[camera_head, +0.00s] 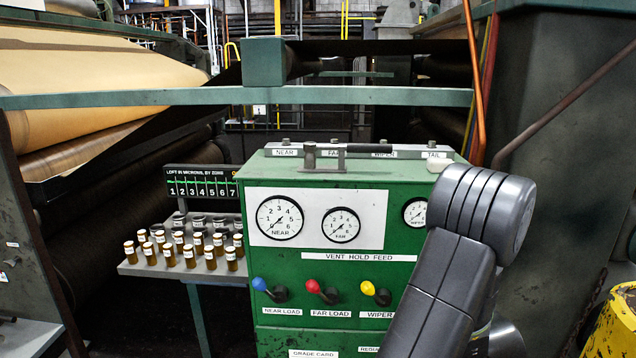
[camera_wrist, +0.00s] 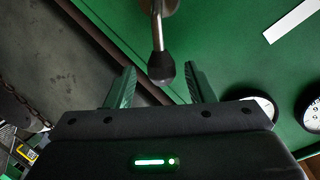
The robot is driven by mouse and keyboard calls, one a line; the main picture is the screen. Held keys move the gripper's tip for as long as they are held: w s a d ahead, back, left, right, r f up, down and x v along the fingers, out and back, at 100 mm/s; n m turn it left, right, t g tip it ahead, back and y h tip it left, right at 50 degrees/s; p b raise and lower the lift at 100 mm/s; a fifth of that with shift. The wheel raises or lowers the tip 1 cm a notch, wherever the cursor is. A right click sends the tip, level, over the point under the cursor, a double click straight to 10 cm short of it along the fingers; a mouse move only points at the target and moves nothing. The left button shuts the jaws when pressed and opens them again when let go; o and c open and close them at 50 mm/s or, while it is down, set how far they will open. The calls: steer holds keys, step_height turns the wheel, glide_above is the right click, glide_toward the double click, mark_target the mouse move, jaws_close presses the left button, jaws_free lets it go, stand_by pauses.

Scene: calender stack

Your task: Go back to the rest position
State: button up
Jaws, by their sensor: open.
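My gripper (camera_wrist: 162,85) is open in the wrist view, with one green-grey finger on each side. A metal lever with a black knob (camera_wrist: 160,70) shows between the fingers. There is a visible gap on both sides of the knob. I cannot tell which lever this is on the green cabinet (camera_head: 340,262). In the head view my dark grey arm covers the cabinet's right front, and my gripper is hidden there.
The cabinet front carries gauges (camera_head: 280,217) and blue (camera_head: 259,284), red (camera_head: 313,286) and yellow (camera_head: 368,288) knobs. A shelf with several small amber bottles (camera_head: 188,255) stands left. A large paper roll (camera_head: 95,75) is behind. A yellow object (camera_head: 612,325) sits lower right.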

steer(key=x, duration=0.3)
steer(key=shift+w+a+f, duration=0.1)
steer(key=shift+w, duration=0.05)
steer(key=shift+a+n+b, duration=0.1)
steer(key=shift+n+b, duration=0.2)
steer(key=shift+b, duration=0.35)
steer(key=shift+a+r+n+h+b, duration=0.3)
steer(key=shift+r+b, duration=0.05)
steer(key=shift+b, duration=0.1)
steer(key=shift+a+r, duration=0.1)
steer(key=shift+r, duration=0.05)
